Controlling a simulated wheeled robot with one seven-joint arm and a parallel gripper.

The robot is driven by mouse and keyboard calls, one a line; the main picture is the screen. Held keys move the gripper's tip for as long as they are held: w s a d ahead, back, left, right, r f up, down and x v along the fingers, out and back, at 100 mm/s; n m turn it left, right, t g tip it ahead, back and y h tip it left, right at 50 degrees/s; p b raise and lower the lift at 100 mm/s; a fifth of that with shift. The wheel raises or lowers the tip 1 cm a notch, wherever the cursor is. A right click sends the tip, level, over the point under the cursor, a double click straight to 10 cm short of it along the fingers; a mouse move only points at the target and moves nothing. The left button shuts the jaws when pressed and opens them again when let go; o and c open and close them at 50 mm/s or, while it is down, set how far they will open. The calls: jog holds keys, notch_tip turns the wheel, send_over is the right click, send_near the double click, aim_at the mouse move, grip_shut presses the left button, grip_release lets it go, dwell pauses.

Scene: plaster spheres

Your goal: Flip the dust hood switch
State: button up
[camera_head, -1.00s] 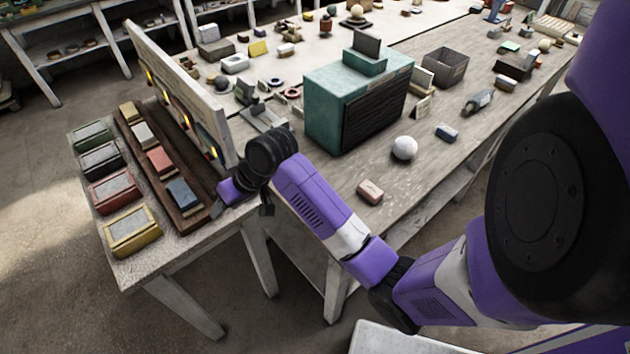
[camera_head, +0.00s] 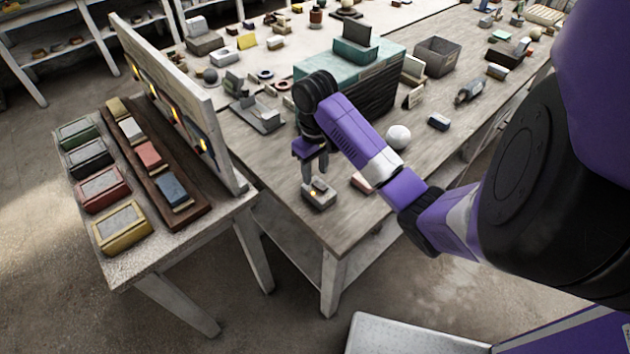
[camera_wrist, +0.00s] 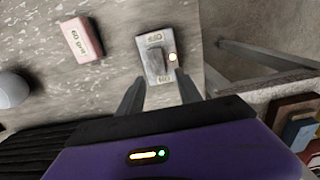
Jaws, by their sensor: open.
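A small grey switch box (camera_head: 318,196) sits on the workbench near its front left corner, with a raised lever and a lit amber lamp. In the wrist view the switch box (camera_wrist: 153,40) lies just beyond my fingertips, its lever near the middle and the lamp to the right. Small labels are at both ends, too blurred to read surely. My gripper (camera_head: 314,172) is open and points down above the switch box. In the wrist view my gripper (camera_wrist: 160,92) shows two spread fingers, empty, one on either side of the box's near end.
A pink block (camera_wrist: 82,40) lies left of the switch in the wrist view. A white sphere (camera_head: 398,137) and a teal box with a dark slatted front (camera_head: 375,95) stand behind. A side table (camera_head: 150,255) with coloured boxes and an upright panel is at left.

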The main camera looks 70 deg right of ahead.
aim_at(320, 186)
jog(key=shift+f, duration=1.2)
grip_shut()
jog(key=shift+w+a+r+t+p, duration=0.1)
jog(key=shift+w+r+t+p, duration=0.4)
jog(key=shift+w, duration=0.2)
jog(key=shift+a+h, duration=0.1)
jog(key=shift+h, duration=0.2)
jog(key=shift+s+a+f+t, duration=0.3)
jog(key=shift+s+f+t, duration=0.15)
jog(key=shift+s+t, duration=0.25)
jog(key=shift+s+t+h, duration=0.5)
jog(key=shift+t+h, duration=0.2)
jog(key=shift+h, duration=0.1)
